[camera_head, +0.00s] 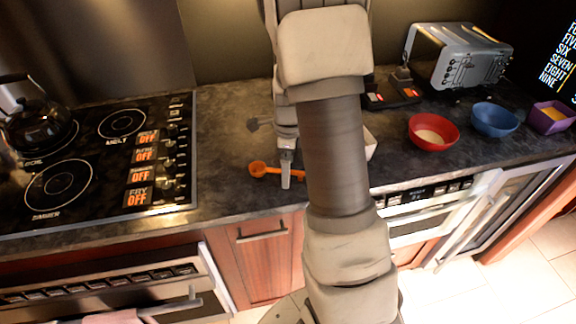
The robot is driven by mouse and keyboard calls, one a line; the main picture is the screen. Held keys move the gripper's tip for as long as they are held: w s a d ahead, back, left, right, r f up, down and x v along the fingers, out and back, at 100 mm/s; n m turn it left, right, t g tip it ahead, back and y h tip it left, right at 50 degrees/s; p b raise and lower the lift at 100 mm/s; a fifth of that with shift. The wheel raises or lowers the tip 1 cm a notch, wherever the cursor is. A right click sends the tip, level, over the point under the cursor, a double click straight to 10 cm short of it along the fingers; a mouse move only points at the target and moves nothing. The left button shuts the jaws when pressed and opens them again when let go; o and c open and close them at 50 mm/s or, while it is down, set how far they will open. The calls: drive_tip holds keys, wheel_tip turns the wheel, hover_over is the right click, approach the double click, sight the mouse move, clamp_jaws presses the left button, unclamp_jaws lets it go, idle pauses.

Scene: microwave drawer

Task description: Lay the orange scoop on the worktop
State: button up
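The orange scoop (258,168) is near the front edge of the dark stone worktop (222,140), just right of the cooktop. Its round bowl points left and its handle runs right, partly behind my arm. My gripper (286,170) points down over the scoop, and one grey finger crosses in front of the handle. The other finger is hidden, so I cannot tell whether the gripper is shut on the handle. I also cannot tell whether the scoop rests on the worktop or is slightly above it.
A black cooktop (75,160) with a kettle (38,125) is on the left. A toaster (455,58), a red bowl (433,131), a blue bowl (494,120) and a purple container (549,117) stand on the right. A white object (370,143) is partly hidden by my arm.

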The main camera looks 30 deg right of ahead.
wheel_tip(320, 180, up, 17)
drive_tip(key=p, duration=0.1)
drive_tip(key=shift+r, duration=0.2)
idle(0.3)
drive_tip(key=s+a+r+n+t, duration=0.2)
drive_tip(key=s+a+n, duration=0.5)
drive_tip(key=n, duration=0.5)
drive_tip(key=s+a+r+n+t, duration=0.3)
drive_tip(key=s+a+r+n, duration=0.2)
drive_tip(key=s+n, duration=0.6)
drive_tip(key=shift+a+r+n+t, duration=0.15)
drive_tip(key=shift+a+n+t, duration=0.15)
drive_tip(key=shift+a+n, duration=0.85)
